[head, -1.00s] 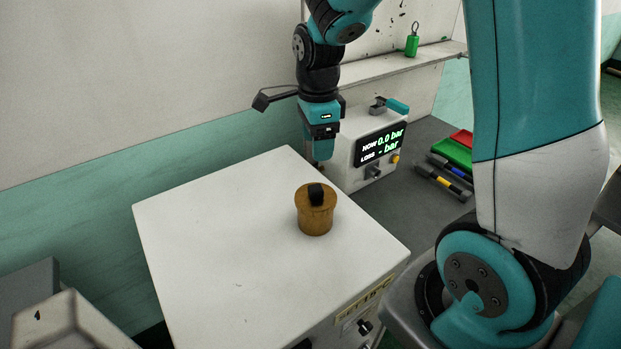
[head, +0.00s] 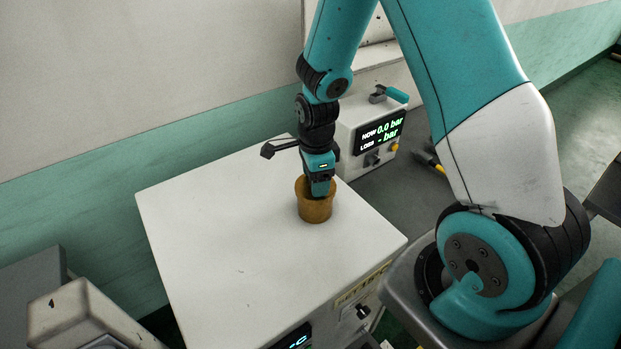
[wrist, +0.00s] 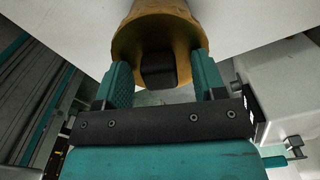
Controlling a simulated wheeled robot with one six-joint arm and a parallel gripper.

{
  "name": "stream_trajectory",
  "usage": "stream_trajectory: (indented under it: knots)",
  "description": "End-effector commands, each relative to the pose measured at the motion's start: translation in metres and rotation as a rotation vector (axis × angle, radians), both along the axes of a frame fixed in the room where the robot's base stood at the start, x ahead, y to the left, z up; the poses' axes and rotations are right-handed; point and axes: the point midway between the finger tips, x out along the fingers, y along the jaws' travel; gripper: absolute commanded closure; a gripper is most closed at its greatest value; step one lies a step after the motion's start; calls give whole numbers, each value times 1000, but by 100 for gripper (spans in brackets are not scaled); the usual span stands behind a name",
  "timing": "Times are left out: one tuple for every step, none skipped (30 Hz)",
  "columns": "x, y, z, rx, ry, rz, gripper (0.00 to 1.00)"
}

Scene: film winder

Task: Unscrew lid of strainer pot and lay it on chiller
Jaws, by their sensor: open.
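The strainer pot (head: 315,212), a brown-yellow round pot, stands upright on the white box that I take to be the chiller (head: 220,240). Its lid (wrist: 128,42) carries a black knob (wrist: 158,70), seen in the wrist view. My gripper (head: 319,190) points down over the pot and hides the knob in the head view. In the wrist view my gripper (wrist: 163,68) is open, with one finger on each side of the knob. A gap shows beside the knob. Whether the fingertips touch the lid cannot be told.
A white unit with a pressure display (head: 380,134) and a teal-handled lever (head: 395,94) stands behind the pot to the right. A grey-white device (head: 85,315) is at the front left. The chiller's top left of the pot is clear.

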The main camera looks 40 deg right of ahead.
Motion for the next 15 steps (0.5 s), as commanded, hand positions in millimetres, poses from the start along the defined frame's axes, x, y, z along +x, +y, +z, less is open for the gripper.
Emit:
stream_trajectory:
  knots:
    - [0, 0, 0, 0, 0, 0, 36]
    - [0, 0, 0, 0, 0, 0, 38]
    - [0, 0, 0, 0, 0, 0, 48]
    - [0, 0, 0, 0, 0, 0, 55]
    - [0, 0, 0, 0, 0, 0, 61]
    - [0, 0, 0, 0, 0, 0, 71]
    - [0, 0, 0, 0, 0, 0, 78]
    - [0, 0, 0, 0, 0, 0, 84]
    - [0, 0, 0, 0, 0, 0, 91]
    - [0, 0, 0, 0, 0, 0, 91]
    - [0, 0, 0, 0, 0, 0, 73]
    - [0, 0, 0, 0, 0, 0, 82]
    - [0, 0, 0, 0, 0, 0, 89]
    - [0, 0, 0, 0, 0, 0, 91]
    - [0, 0, 1, 0, 0, 2, 95]
